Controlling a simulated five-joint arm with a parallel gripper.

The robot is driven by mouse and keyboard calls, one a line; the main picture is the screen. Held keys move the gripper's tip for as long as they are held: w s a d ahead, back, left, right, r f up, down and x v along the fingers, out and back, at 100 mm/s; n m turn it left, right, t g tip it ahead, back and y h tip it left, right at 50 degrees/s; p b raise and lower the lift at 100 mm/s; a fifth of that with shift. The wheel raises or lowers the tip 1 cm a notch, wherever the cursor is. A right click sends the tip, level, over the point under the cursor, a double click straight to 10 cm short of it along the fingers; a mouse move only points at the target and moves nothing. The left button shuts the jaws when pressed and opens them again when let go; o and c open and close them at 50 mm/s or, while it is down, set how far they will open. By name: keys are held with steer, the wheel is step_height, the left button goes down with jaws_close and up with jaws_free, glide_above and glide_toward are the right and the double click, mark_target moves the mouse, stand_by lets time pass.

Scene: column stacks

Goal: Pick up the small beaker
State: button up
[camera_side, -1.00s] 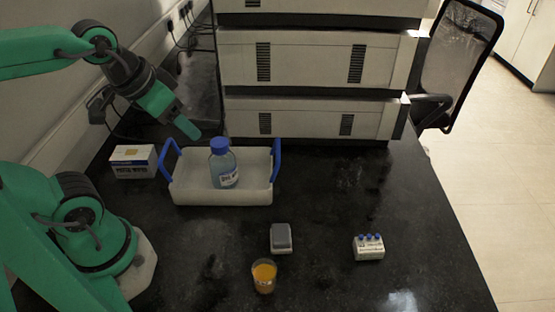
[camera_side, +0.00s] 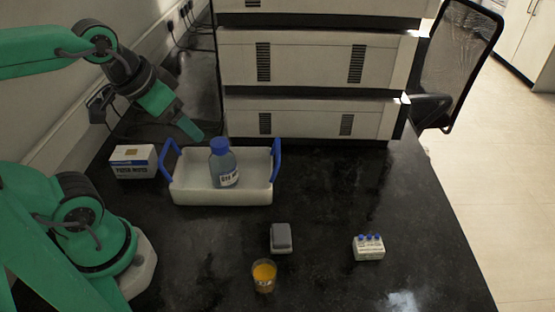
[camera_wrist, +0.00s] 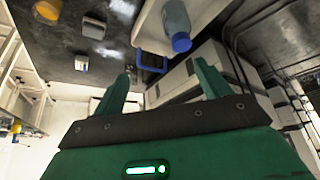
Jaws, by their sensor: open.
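The small beaker (camera_side: 264,276), a clear cup with orange liquid, stands upright on the black bench at the front middle in the side view. It also shows at the top left edge of the wrist view (camera_wrist: 47,10). My gripper (camera_side: 187,127) is raised at the back left, above and behind the white tray, far from the beaker. In the wrist view my gripper (camera_wrist: 164,88) has its two green fingers spread wide with nothing between them.
A white tray (camera_side: 222,197) with blue handles holds a blue-capped bottle (camera_side: 222,165). A grey block (camera_side: 281,238) stands just behind the beaker, and a blue-topped vial rack (camera_side: 368,248) to its right. A white box (camera_side: 133,161) is left.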

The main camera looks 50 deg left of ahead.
steer(key=w+d+r+g, duration=0.2)
steer(key=w+d+r, duration=0.1)
steer(key=w, duration=0.7)
steer(key=g, duration=0.4)
glide_above(347, 176)
steer(key=w, duration=0.3)
step_height(347, 176, down, 20)
steer(key=shift+n, duration=0.4)
steer(key=shift+s+a+f, duration=0.1)
steer(key=shift+a+f, duration=0.1)
steer(key=shift+f, duration=1.05)
steer(key=shift+s+a+f, duration=0.15)
steer(key=shift+a+f, duration=0.05)
steer(key=shift+f, duration=1.05)
steer(key=shift+s+a+f, duration=0.1)
steer(key=shift+a+f, duration=0.1)
steer(key=shift+f, duration=1.05)
steer(key=c, duration=1.1)
steer(key=shift+r, duration=0.2)
